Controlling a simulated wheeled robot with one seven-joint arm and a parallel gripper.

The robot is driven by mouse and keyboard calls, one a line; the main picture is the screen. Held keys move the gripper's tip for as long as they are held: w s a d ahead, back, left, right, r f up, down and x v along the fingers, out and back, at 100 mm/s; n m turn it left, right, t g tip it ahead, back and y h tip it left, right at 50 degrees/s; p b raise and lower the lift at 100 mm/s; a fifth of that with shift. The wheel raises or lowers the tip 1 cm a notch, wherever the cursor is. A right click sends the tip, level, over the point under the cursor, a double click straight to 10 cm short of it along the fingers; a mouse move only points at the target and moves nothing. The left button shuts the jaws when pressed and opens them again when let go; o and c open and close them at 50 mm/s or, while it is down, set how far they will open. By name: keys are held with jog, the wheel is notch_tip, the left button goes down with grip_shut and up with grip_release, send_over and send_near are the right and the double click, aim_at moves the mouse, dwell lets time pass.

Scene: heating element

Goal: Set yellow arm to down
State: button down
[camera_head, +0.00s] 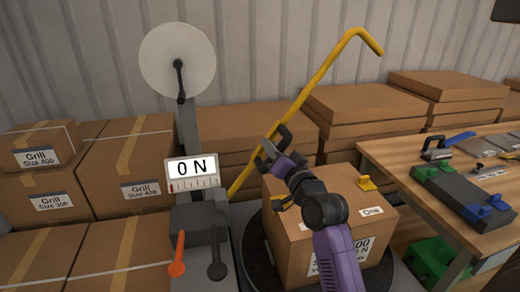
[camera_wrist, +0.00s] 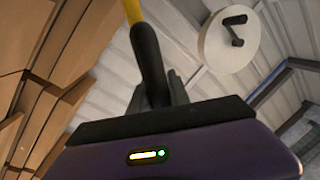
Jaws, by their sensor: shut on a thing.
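The yellow arm (camera_head: 318,78) is a long bent rod. It slants up to the right from beside the force display, and its hooked end is high at the top right. My gripper (camera_head: 272,152) is at the lower part of the rod, above the cardboard box. In the wrist view the yellow arm (camera_wrist: 133,10) runs into a black handle (camera_wrist: 147,55), which goes down between the fingers of my gripper (camera_wrist: 160,92). The gripper is shut on this handle. The fingers and wrist hide the handle's lower end.
A display (camera_head: 192,172) reads 0 N, below a white disc (camera_head: 170,75). Orange (camera_head: 177,258) and black (camera_head: 217,258) levers stand below it. A cardboard box (camera_head: 295,245) sits under my gripper. Stacked boxes (camera_head: 130,160) line the back. A wooden table (camera_head: 400,160) holds tools at right.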

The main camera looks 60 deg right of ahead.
jog(key=s+d+f+m+h+b, duration=0.1)
jog(key=s+d+f+m+b, duration=0.2)
jog(key=f+m+b, duration=0.2)
jog(key=s+d+f+m+h+b, duration=0.1)
jog(key=s+d+f+m+b, duration=0.2)
jog(key=f, duration=0.7)
jog(key=shift+s+d+m+g+h+b, duration=0.35)
jog(key=shift+s+m+b, duration=0.25)
jog(key=shift+m+b, duration=0.55)
jog(key=c, duration=1.2)
grip_release()
jog(key=shift+c, duration=0.2)
jog(key=shift+f, duration=0.1)
jog(key=shift+s+a+f, duration=0.25)
jog(key=shift+s+a, duration=0.1)
jog(key=shift+a, duration=0.05)
jog(key=shift+r+b+v, duration=0.15)
jog(key=shift+b+v, duration=0.1)
jog(key=shift+v, duration=1.45)
jog(key=shift+r+b+v, duration=0.15)
jog(key=shift+b+v, duration=0.05)
jog(key=shift+v, duration=1.5)
